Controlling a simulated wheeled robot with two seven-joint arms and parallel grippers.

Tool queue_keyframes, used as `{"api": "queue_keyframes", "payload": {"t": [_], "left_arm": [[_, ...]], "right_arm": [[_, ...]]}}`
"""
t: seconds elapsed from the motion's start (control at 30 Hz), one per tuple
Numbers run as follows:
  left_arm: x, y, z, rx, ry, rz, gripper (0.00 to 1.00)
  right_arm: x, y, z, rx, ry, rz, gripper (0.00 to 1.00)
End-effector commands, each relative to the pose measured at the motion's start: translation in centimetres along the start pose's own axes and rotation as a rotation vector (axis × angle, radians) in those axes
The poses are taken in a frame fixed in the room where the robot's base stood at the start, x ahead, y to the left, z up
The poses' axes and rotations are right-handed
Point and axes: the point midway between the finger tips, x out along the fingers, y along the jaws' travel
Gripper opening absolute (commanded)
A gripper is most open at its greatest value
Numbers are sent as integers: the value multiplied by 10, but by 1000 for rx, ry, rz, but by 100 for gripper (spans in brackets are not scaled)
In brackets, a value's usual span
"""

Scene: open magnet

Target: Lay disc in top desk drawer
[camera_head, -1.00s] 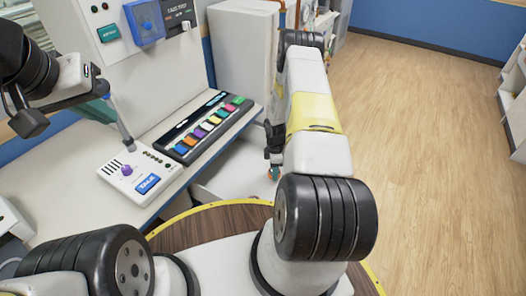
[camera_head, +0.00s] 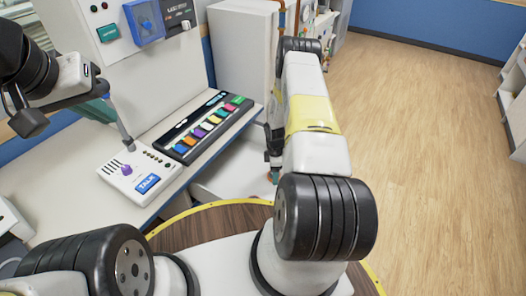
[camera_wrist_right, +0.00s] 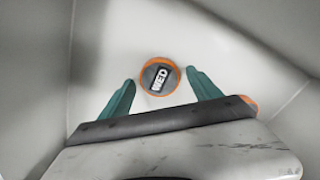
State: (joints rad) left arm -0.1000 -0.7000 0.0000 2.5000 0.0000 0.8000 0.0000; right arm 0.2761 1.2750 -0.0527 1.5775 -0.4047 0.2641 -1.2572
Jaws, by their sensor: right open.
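A round disc (camera_wrist_right: 157,77) with an orange rim and a dark, lettered centre lies on the white floor of a drawer (camera_wrist_right: 105,40) in the right wrist view. My right gripper (camera_wrist_right: 161,82) is open, its teal fingers on either side of the disc with gaps visible. In the head view the open white drawer (camera_head: 228,180) stands out below the desk edge, and my right gripper (camera_head: 274,160) reaches down into it, partly hidden by my arm. My left gripper (camera_head: 98,108) is over the desk at the left; its fingers are mostly hidden.
A second orange-edged thing (camera_wrist_right: 249,103) shows partly behind my right gripper. The desk (camera_head: 60,175) carries a strip of coloured keys (camera_head: 205,128) and a white panel with a purple knob (camera_head: 140,173). A white cabinet (camera_head: 243,55) stands behind. The wooden floor (camera_head: 430,150) at right is clear.

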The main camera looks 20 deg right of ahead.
Motion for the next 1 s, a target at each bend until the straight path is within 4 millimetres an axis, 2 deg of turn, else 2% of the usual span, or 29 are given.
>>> {"api": "queue_keyframes", "payload": {"t": [0.17, 0.5, 0.77, 0.87, 0.97, 1.0], "left_arm": [[0, 0, 0, 0, 0, 0, 0], [0, 0, 0, 0, 0, 0, 0], [0, 0, 0, 0, 0, 0, 0], [0, 0, 0, 0, 0, 0, 0], [0, 0, 0, 0, 0, 0, 0], [0, 0, 0, 0, 0, 0, 0]], "right_arm": [[-27, 2, 0, 0, 1, 4, 73], [-98, 1, 0, 0, 0, 4, 73], [-127, 2, 0, 11, 0, 8, 73], [-156, 7, -4, 56, -1, 28, 73], [-206, 12, -9, 142, 4, 67, 73], [-230, 12, -12, 184, 8, 85, 73]]}}
